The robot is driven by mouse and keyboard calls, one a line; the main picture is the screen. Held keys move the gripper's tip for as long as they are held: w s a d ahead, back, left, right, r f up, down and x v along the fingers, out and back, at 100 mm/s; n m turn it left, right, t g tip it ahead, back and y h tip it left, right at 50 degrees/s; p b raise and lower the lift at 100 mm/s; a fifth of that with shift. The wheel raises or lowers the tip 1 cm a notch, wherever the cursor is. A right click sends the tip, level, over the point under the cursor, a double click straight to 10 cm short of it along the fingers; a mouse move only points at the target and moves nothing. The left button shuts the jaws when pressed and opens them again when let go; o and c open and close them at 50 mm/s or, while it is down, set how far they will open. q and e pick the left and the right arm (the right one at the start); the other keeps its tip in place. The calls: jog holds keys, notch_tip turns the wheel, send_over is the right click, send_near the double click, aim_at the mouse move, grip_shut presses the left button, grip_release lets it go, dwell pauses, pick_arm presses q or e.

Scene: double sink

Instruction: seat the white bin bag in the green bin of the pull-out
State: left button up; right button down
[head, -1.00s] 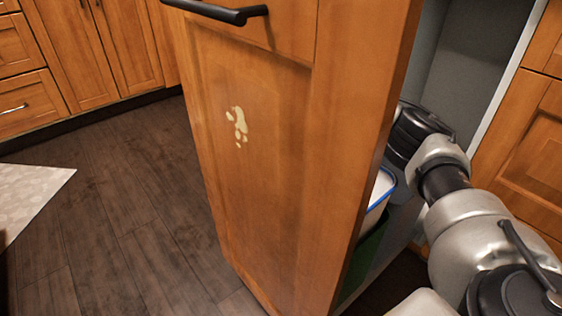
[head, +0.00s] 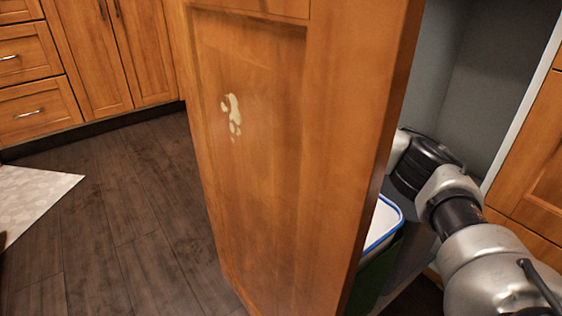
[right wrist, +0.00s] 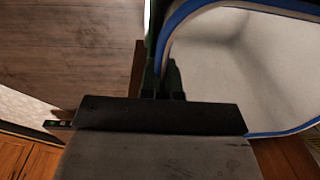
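The white bin bag (head: 378,222), with a blue edge, shows behind the pull-out's wooden front in the head view. It sits at the top of the green bin (head: 376,275), which the front partly hides. In the right wrist view the open bag (right wrist: 245,60) fills the right side, its blue edge curving around it. A strip of the green bin (right wrist: 151,35) shows left of that edge. My right gripper (right wrist: 165,80) is at the bag's left edge; its fingers look close together, but their grip is unclear. The head view hides it behind the front. My left gripper is out of view.
The pull-out's wooden front (head: 265,150), with a pale stain (head: 232,115), stands between my head camera and the bin. A grey cabinet interior (head: 480,90) lies behind my right arm. Dark floor (head: 120,210) is clear at left, beside a pale rug (head: 30,200).

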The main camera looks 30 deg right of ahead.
jog(key=shift+f, duration=0.1)
jog(key=c, duration=1.7)
grip_release()
jog(key=shift+c, duration=0.2)
jog(key=o, duration=0.4)
